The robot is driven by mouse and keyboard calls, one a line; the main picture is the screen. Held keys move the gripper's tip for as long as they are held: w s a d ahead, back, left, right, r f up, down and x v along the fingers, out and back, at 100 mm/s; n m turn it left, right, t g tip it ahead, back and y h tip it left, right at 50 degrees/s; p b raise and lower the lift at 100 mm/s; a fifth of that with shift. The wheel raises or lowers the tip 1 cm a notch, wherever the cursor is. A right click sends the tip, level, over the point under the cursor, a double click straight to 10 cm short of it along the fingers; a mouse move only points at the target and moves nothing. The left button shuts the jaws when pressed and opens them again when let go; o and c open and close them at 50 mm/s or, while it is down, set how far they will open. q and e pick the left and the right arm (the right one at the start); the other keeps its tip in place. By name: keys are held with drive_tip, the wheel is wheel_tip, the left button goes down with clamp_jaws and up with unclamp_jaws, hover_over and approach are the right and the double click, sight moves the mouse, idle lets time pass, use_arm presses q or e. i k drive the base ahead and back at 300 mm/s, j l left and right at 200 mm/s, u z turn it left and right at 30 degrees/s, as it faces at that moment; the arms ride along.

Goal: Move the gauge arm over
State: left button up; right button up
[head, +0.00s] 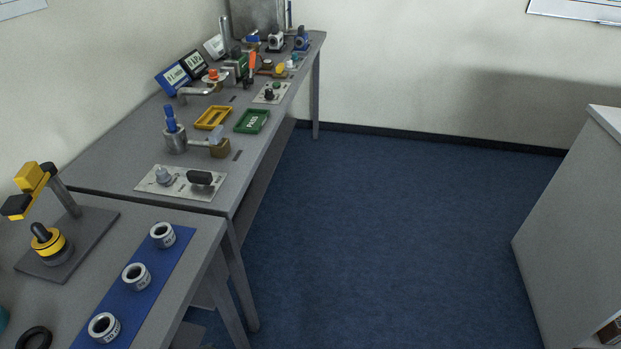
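No part is clearly marked as the gauge arm. A yellow and black arm (30,188) sits on a tilted grey post on a dark base plate (95,232) at the left. A yellow and black round piece (48,240) stands on that plate below the arm. On the farther table, a light grey lever (205,143) lies by a brown block (220,149), beside a steel cylinder with a blue top (174,132). Another pale lever (195,92) lies farther back. Neither of my grippers is in view.
Three steel rings stand on a blue mat (120,322) at the near table's right edge. A plate with a black handle (180,184), a yellow tray (212,117) and a green PASS tray (252,121) lie beyond. Blue floor (400,230) is clear; a white cabinet (570,210) stands right.

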sight(32, 177)
drive_tip(key=l, duration=0.3)
drive_tip(key=k+l, duration=0.1)
drive_tip(key=l, duration=0.2)
drive_tip(key=l+u, duration=0.1)
drive_tip(key=u, duration=2.15)
